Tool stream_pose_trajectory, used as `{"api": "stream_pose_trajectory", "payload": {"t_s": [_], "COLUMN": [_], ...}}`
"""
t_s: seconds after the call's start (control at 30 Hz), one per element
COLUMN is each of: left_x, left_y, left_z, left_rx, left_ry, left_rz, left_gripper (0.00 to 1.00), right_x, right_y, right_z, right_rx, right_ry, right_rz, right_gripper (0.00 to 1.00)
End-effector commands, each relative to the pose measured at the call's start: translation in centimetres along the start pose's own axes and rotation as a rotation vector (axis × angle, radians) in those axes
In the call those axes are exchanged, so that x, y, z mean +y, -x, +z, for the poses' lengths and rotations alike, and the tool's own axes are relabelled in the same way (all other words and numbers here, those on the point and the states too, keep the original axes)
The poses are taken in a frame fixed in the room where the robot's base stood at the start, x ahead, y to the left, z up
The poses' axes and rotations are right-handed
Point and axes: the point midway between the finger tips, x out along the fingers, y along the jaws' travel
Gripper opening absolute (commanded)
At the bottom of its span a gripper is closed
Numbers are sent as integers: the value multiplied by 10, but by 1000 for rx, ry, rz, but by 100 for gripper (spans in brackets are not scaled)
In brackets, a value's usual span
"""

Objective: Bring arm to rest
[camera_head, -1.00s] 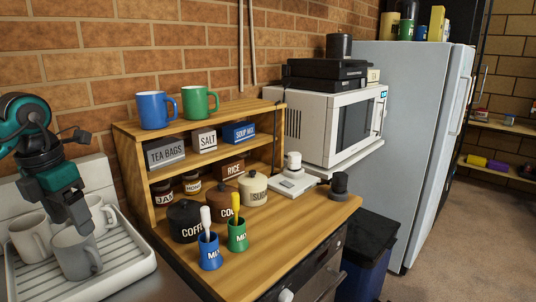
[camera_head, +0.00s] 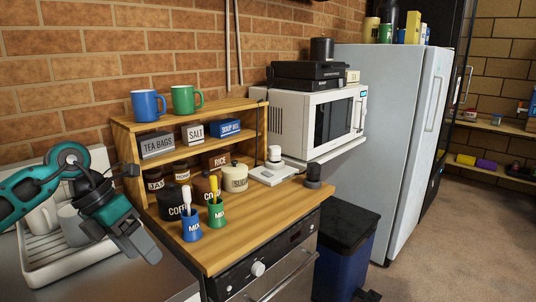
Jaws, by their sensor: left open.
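My left arm comes in from the left in teal and dark grey. Its gripper (camera_head: 138,249) is open and empty, in front of the drying tray and left of the wooden counter. The fingers point down and to the right. My right gripper is not in view. A white drying tray (camera_head: 45,277) stands behind my left arm with a pale mug (camera_head: 42,218) and a grey mug (camera_head: 72,226) in it. My arm partly hides both mugs and the tray.
A wooden counter (camera_head: 250,225) holds a shelf (camera_head: 190,112) with a blue mug (camera_head: 148,105) and a green mug (camera_head: 186,100) on top. Blue (camera_head: 191,228) and green (camera_head: 217,215) cups stand near its front edge. A microwave (camera_head: 290,115), fridge (camera_head: 385,130) and bin (camera_head: 345,250) are further right.

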Motion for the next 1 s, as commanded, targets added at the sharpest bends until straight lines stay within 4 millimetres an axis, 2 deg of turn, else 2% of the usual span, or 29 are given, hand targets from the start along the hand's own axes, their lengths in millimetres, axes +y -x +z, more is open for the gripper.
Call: {"api": "stream_pose_trajectory", "payload": {"t_s": [0.03, 0.1, 0.2, 0.3, 0.4, 0.43, 0.57, 0.67, 0.73, 0.87, 0.9, 1.0], "left_x": [-24, -59, -110, -150, -172, -174, -164, -138, -115, -75, -66, -54], "left_y": [-26, -52, -80, -92, -97, -97, -106, -123, -142, -192, -209, -245], "left_z": [4, 10, 18, 26, 33, 36, 38, 29, 13, -39, -60, -111], "left_rx": [-27, -85, -186, -295, -404, -439, -573, -661, -712, -771, -776, -771], "left_ry": [-9, 1, 69, 207, 410, 483, 853, 1196, 1457, 1975, 2131, 2457], "left_rz": [-117, -287, -555, -814, -1045, -1106, -1325, -1429, -1464, -1433, -1401, -1300], "left_gripper": [73, 73, 73, 73, 73, 73, 73, 73, 73, 73, 73, 73], "right_x": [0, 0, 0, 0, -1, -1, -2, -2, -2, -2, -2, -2], "right_y": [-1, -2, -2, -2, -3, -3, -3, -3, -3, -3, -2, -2], "right_z": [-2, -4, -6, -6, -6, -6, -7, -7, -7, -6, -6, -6], "right_rx": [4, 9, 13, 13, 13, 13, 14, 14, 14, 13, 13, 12], "right_ry": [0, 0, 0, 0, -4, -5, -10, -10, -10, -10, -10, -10], "right_rz": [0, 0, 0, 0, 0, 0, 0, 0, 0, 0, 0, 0], "right_gripper": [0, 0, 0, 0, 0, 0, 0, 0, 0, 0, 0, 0]}}
